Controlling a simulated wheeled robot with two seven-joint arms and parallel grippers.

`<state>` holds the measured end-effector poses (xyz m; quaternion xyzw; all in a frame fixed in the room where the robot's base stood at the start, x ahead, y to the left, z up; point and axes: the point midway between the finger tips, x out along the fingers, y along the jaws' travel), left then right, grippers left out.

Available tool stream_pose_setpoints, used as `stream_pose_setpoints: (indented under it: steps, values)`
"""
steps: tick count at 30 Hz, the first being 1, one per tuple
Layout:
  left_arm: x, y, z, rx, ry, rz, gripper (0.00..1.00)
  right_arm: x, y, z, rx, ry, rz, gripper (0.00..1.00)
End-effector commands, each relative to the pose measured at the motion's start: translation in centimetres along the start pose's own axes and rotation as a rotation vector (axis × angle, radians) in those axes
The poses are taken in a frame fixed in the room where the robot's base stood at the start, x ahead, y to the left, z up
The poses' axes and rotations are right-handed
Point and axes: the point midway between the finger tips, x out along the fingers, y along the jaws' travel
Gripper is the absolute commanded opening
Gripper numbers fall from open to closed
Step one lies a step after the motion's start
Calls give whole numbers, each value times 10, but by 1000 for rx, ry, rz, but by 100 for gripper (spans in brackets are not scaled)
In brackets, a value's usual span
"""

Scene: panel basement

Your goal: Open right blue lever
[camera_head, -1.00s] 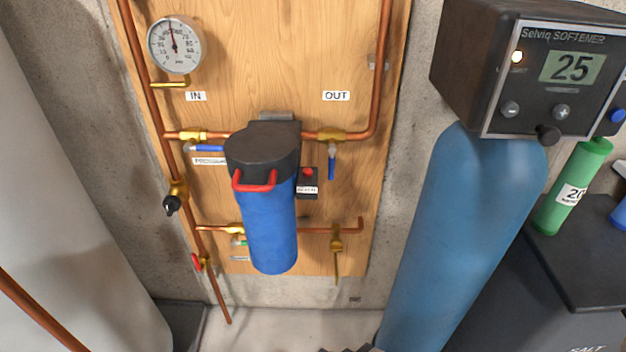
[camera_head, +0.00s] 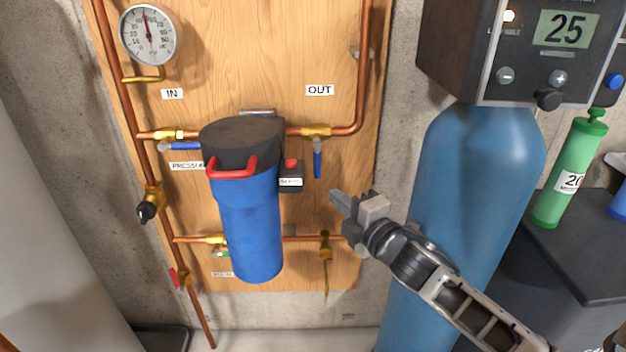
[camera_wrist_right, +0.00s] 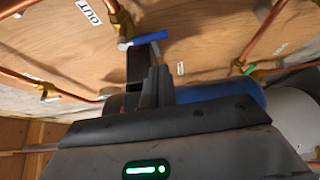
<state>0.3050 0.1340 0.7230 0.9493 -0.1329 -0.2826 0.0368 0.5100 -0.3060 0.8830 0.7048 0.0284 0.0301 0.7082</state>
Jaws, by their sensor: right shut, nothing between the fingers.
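The right blue lever (camera_head: 317,163) hangs straight down from the brass valve (camera_head: 316,132) under the OUT label, on the copper pipe. My right gripper (camera_head: 338,197) is to the right of and a little below the lever's lower end, apart from it in the head view. Its fingers are shut and empty. In the right wrist view the blue lever (camera_wrist_right: 149,38) lies just past my shut fingertips (camera_wrist_right: 158,72). I cannot tell there whether they touch. My left gripper is not in view.
A blue filter housing (camera_head: 250,225) with a red handle stands left of the lever, with a small red-button box (camera_head: 291,176) between. The blue softener tank (camera_head: 470,190) is close on the right. Another blue lever (camera_head: 184,146) lies horizontal under IN. Lower pipes cross the wooden panel.

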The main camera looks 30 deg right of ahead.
Motion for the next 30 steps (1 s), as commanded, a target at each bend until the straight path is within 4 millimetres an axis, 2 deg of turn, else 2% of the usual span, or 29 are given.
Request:
stream_pose_setpoints:
  steps: [5, 18, 24, 30]
  values:
    - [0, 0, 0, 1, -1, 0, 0, 12, 0, 0, 3, 0, 1, 0]
    - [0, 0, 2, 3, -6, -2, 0, 86, 0, 0, 5, -1, 0, 0]
    - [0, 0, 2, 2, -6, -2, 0, 99, -1, -1, 6, 0, -2, 0]
    - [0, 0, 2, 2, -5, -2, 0, 100, -1, -1, 5, 1, -2, 0]
